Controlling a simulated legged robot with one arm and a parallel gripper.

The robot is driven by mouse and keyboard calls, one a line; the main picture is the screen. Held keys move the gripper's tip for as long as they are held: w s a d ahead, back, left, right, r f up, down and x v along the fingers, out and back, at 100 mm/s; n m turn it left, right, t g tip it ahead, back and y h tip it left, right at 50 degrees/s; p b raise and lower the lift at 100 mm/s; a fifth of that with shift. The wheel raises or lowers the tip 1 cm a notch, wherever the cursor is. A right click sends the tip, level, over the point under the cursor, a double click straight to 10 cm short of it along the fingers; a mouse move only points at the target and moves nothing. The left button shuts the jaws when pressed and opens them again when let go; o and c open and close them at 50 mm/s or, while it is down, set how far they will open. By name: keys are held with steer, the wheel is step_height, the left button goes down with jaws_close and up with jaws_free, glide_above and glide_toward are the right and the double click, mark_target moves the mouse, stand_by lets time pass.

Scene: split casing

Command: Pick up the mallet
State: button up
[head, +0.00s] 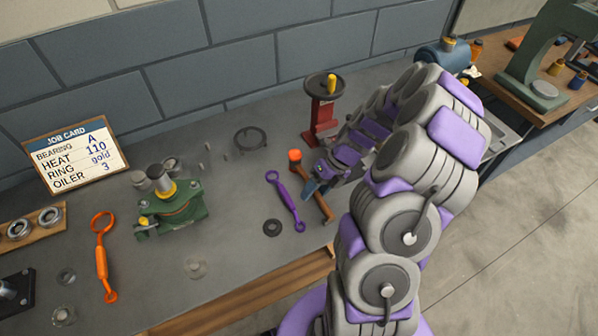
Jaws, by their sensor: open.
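The mallet lies on the grey bench, partly hidden behind my gripper. Its orange-red end (295,156) shows left of my gripper and its brown wooden part (324,207) shows below it. My gripper (312,188) is open and reaches down from the right over the mallet's middle. I cannot tell from this view whether the fingers touch the mallet or are around it.
A purple wrench-like tool (286,200) and a dark ring (272,228) lie just left of the mallet. A red stand with a handwheel (323,110) rises behind. A green casing (172,208), an orange tool (102,258) and a job card (75,157) are further left.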

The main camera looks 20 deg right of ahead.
steer(key=shift+d, duration=0.8)
steer(key=c, duration=0.5)
steer(key=shift+c, duration=0.9)
steer(key=shift+s+a, duration=0.1)
steer(key=shift+a, duration=0.35)
jaws_close()
steer(key=shift+d, duration=0.15)
